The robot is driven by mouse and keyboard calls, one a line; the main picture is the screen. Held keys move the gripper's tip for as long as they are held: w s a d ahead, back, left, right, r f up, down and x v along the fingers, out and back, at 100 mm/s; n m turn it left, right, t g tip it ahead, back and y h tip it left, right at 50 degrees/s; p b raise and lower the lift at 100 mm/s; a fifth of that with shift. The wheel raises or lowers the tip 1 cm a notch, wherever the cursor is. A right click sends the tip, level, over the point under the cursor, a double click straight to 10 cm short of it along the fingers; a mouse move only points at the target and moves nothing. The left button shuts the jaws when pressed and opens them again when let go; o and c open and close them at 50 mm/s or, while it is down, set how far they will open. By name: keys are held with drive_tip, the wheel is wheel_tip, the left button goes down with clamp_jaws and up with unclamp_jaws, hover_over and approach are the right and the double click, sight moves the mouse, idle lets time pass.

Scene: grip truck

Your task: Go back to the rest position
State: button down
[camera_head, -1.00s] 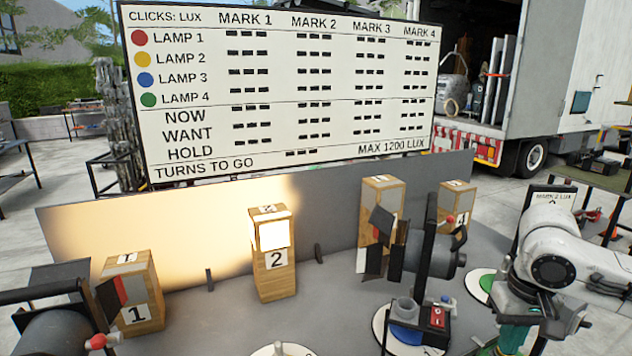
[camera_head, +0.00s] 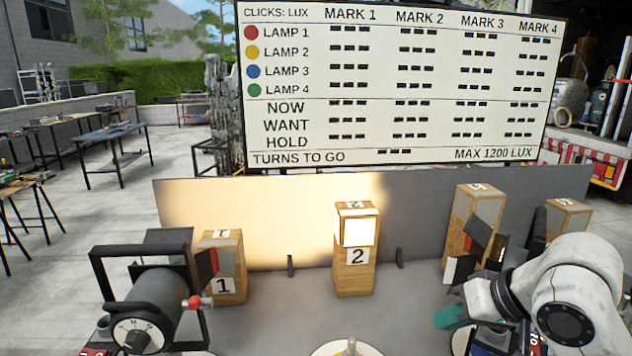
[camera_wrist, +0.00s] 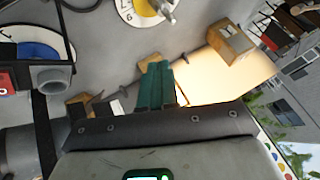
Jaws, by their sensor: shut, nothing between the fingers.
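My gripper (camera_head: 450,317) is at the lower right of the head view, its teal fingers pointing left in front of the right-hand lamp. In the wrist view its green fingers (camera_wrist: 155,86) are pressed together with nothing between them. My white arm hides part of the right-hand lamp (camera_head: 478,245). A dark lamp (camera_head: 150,305) with a red knob and a dial stands at the lower left, apart from my gripper.
Wooden blocks marked 1 (camera_head: 228,262) and 2 (camera_head: 355,275) stand before a low grey panel (camera_head: 285,220); light falls on block 2. A large score board (camera_head: 395,85) stands behind. Workbenches (camera_head: 105,137) are at the left.

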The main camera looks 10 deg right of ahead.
drive_tip(key=s+a+f+b, duration=0.1)
drive_tip(key=s+a+f, duration=0.35)
drive_tip(key=f, duration=0.45)
drive_tip(key=s+a+f+b, duration=0.1)
drive_tip(key=s+a+f, duration=0.2)
drive_tip(key=s+f, duration=0.5)
drive_tip(key=s+d+f+g+h, duration=0.2)
drive_tip(key=s+d+f, duration=0.2)
drive_tip(key=s+f, duration=0.3)
drive_tip(key=s+d+f+g+h, duration=0.2)
drive_tip(key=s+f, duration=0.5)
drive_tip(key=s, duration=0.5)
drive_tip(key=d+g, duration=0.1)
drive_tip(key=d, duration=0.1)
drive_tip(key=shift+s+d+f, duration=0.15)
drive_tip(key=shift+s+d, duration=0.05)
drive_tip(key=shift+d, duration=0.1)
